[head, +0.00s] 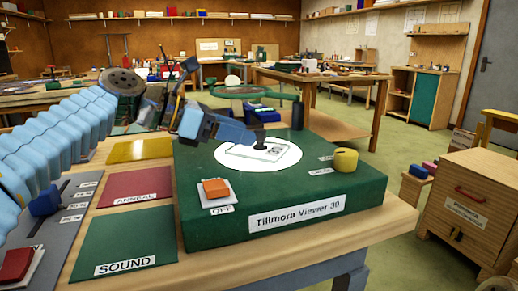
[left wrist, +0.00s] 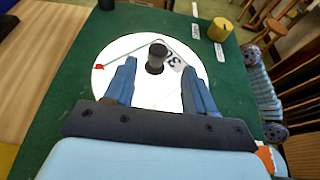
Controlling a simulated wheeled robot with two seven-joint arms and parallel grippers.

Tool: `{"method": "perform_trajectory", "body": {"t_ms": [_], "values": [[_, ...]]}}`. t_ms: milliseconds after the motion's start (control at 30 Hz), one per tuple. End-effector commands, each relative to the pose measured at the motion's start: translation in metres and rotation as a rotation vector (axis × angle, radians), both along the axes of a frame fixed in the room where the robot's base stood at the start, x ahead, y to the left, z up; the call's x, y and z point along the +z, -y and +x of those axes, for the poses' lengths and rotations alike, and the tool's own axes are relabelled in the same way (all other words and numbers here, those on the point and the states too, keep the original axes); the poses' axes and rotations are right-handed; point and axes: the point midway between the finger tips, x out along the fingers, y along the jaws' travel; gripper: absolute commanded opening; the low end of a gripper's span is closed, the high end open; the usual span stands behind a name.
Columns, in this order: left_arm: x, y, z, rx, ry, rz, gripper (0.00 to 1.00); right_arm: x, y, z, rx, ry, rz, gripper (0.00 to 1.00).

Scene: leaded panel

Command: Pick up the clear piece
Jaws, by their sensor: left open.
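The clear piece (head: 273,154) lies flat on the round white window of the green viewer box (head: 345,190), labelled "Tillmora Viewer 30". In the left wrist view the clear piece (left wrist: 173,61) shows as a thin outline with a number mark and a small red spot at its left. A black knob (left wrist: 156,57) stands up from it. My left gripper (head: 248,134) is over the window, coming in from the left. In the left wrist view its fingers (left wrist: 160,85) are apart, one either side of the knob's near side, with nothing between them gripped. My right gripper is not seen.
The viewer has an orange switch (head: 215,188) marked OFF and a yellow dial (head: 345,160). A wooden cabinet (head: 470,205) is right of the bench.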

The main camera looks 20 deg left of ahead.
Motion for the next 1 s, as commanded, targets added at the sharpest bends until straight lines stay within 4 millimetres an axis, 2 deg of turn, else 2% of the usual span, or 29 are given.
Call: {"method": "perform_trajectory", "body": {"t_ms": [333, 600, 667, 900, 1000], "values": [[-0.015, 0.035, 0.029, -0.002, -0.001, 0.0, 0.55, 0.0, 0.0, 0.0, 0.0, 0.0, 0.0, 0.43], [-0.016, 0.038, 0.032, 0.0, 0.001, 0.001, 0.55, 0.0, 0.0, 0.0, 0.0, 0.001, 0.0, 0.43], [-0.017, 0.038, 0.032, 0.0, 0.001, 0.001, 0.47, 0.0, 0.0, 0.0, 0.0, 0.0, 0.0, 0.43], [-0.016, 0.038, 0.032, 0.0, 0.0, 0.0, 0.11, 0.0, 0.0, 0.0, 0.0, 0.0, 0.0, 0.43], [-0.016, 0.038, 0.032, 0.001, 0.002, 0.0, 0.08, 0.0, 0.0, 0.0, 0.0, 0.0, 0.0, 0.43]]}}
